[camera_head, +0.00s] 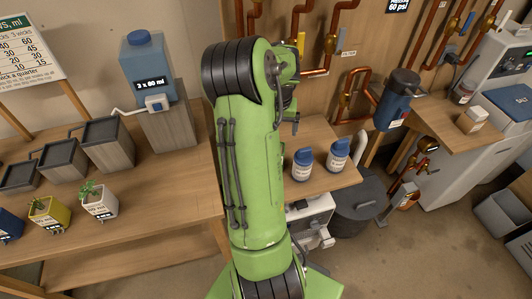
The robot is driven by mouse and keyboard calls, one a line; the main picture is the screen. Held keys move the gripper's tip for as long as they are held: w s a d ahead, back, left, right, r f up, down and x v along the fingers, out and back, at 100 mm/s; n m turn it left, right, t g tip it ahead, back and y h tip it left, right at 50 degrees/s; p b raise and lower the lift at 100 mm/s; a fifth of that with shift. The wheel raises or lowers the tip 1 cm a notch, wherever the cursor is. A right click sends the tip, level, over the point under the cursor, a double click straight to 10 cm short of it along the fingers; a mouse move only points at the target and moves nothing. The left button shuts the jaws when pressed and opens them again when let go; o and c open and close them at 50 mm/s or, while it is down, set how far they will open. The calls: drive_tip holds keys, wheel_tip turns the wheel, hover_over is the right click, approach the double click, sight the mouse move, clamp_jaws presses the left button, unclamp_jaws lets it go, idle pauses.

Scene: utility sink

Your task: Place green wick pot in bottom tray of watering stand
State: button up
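The watering stand is a row of dark trays on grey wooden blocks on the left bench, stepping down to the left. The tallest tray (101,130) is beside the reservoir block, a middle tray (62,160) follows, and the lowest one in view (19,177) is near the left edge. A white pot with a seedling (101,207), a yellow pot with a seedling (46,216) and a blue pot (9,226), cut by the edge, stand in front. I cannot make out a green pot. My green arm fills the centre; my gripper is not visible.
A blue reservoir (146,72) stands on a tall block (168,130). Two white bottles with blue caps (303,164) are on a wooden shelf right of my arm. Copper pipes line the back wall. Bare bench (150,225) lies right of the white pot.

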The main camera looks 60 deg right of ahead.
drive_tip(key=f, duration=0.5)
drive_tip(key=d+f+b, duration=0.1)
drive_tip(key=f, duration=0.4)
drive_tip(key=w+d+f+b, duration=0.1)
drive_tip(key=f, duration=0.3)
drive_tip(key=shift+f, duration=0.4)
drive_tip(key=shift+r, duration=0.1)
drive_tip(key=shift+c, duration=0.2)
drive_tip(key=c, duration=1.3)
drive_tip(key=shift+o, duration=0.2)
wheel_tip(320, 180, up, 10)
drive_tip(key=shift+p, duration=0.75)
